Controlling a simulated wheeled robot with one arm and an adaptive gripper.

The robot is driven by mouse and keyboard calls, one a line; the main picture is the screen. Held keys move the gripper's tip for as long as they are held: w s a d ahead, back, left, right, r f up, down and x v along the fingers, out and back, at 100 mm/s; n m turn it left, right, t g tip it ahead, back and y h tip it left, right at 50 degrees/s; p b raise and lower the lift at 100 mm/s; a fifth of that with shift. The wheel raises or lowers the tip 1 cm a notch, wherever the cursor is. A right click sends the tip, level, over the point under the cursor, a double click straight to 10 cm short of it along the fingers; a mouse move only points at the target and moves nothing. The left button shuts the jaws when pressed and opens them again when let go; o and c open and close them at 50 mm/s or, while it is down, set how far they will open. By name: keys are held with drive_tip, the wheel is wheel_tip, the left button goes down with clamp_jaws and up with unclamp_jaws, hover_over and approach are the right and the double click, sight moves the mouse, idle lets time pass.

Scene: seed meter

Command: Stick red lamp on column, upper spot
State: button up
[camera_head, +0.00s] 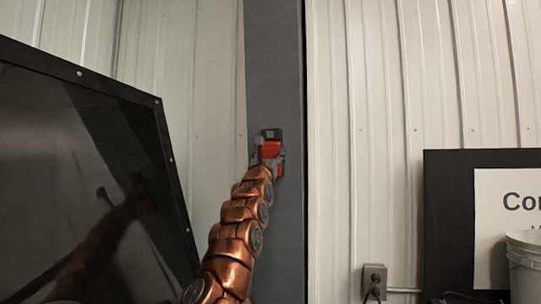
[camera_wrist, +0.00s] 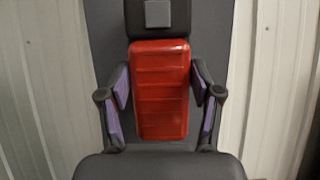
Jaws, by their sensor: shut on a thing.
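The red lamp (camera_wrist: 160,90) has a ribbed red body and a black end with a small grey square on it. In the wrist view it sits upright between the two fingers of my gripper (camera_wrist: 160,86), which is shut on it. In the head view the lamp (camera_head: 272,149) and my gripper (camera_head: 268,158) are in front of the dark grey column (camera_head: 273,65). The column also fills the middle of the wrist view (camera_wrist: 105,25). I cannot tell whether the lamp touches the column. No marked spot shows on it.
A large black glossy panel (camera_head: 85,180) stands at the left, close to my arm. Pale corrugated wall (camera_head: 380,90) lies on both sides of the column. At lower right are an outlet box (camera_head: 374,280), a black board (camera_head: 447,215) with a white sign, and a white bucket (camera_head: 524,265).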

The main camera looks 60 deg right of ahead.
drive_tip(key=shift+w+d, duration=0.1)
drive_tip(key=shift+d, duration=0.05)
idle(0.4)
drive_tip(key=o, duration=1.2)
